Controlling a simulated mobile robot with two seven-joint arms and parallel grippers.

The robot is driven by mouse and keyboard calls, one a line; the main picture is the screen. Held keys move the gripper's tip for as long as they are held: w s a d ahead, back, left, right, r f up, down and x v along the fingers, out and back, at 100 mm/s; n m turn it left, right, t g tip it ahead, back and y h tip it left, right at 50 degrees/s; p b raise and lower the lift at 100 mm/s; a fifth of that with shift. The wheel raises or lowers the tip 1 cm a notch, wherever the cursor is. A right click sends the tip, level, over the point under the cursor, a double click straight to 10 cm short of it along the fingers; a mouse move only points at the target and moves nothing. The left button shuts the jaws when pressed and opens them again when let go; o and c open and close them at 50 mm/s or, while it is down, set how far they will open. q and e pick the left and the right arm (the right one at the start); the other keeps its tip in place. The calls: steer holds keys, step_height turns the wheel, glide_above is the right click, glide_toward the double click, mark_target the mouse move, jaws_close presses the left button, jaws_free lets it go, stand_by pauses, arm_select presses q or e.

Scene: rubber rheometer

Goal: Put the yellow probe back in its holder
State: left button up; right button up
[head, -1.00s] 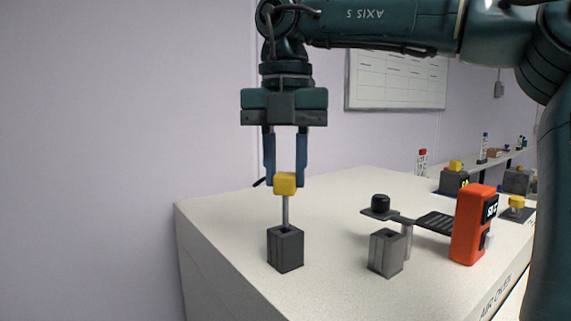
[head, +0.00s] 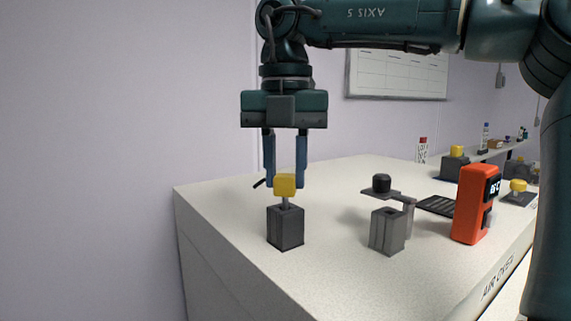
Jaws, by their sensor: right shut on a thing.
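My right gripper (head: 285,182) points straight down and is shut on the yellow handle of the probe (head: 285,185). The probe is upright, and a short length of its metal rod (head: 285,202) shows below the handle. The lower rod is hidden inside the dark grey block holder (head: 285,229), which stands near the left side of the white bench top. The handle is a little above the holder's top and apart from it. My left gripper is not in view.
A second grey block (head: 387,231), with an open slot on top, stands to the right. Behind it is a small stand with a black knob (head: 381,183). An orange meter (head: 473,205) stands further right. The bench (head: 330,285) is clear in front of the holder.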

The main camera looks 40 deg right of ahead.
steer(key=shift+f, duration=0.4)
steer(key=shift+s+a+f+b, duration=0.1)
steer(key=shift+s+f+b, duration=0.25)
steer(key=shift+f+b, duration=0.4)
steer(key=o, duration=1.1)
steer(key=shift+f, duration=0.15)
steer(key=shift+c, duration=0.2)
steer(key=r+p, duration=0.5)
steer(key=shift+w+r, duration=0.25)
steer(key=shift+w, duration=0.1)
